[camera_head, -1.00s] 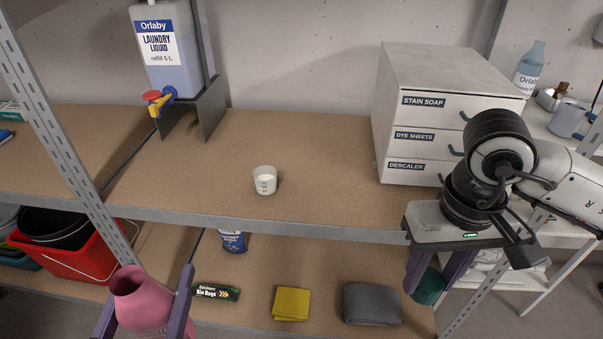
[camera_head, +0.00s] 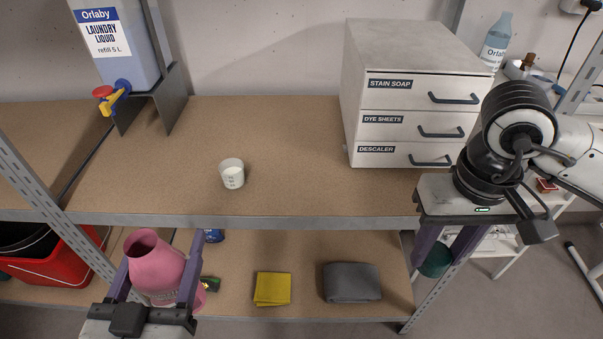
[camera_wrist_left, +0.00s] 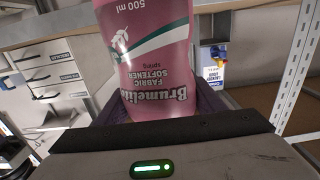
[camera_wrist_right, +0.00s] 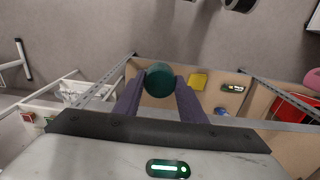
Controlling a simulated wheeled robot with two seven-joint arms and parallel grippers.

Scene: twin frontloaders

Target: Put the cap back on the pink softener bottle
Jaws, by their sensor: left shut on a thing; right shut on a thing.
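The pink softener bottle (camera_head: 155,268) is at the lower left in the head view, with its mouth open and no cap on it. My left gripper (camera_head: 152,285) is shut around its body; the left wrist view shows the bottle's label (camera_wrist_left: 150,70) between the fingers. A dark green cap (camera_head: 437,260) is held at the tips of my right gripper (camera_head: 440,258), in front of the shelf's right end. The right wrist view shows the round green cap (camera_wrist_right: 158,80) between the two purple fingers. The bottle and cap are far apart.
A white measuring cup (camera_head: 232,174) stands on the upper shelf (camera_head: 290,190). A drawer box (camera_head: 415,95) stands at its right and a laundry liquid jug (camera_head: 112,45) at its left. A yellow cloth (camera_head: 272,289) and grey cloth (camera_head: 351,283) lie on the lower shelf.

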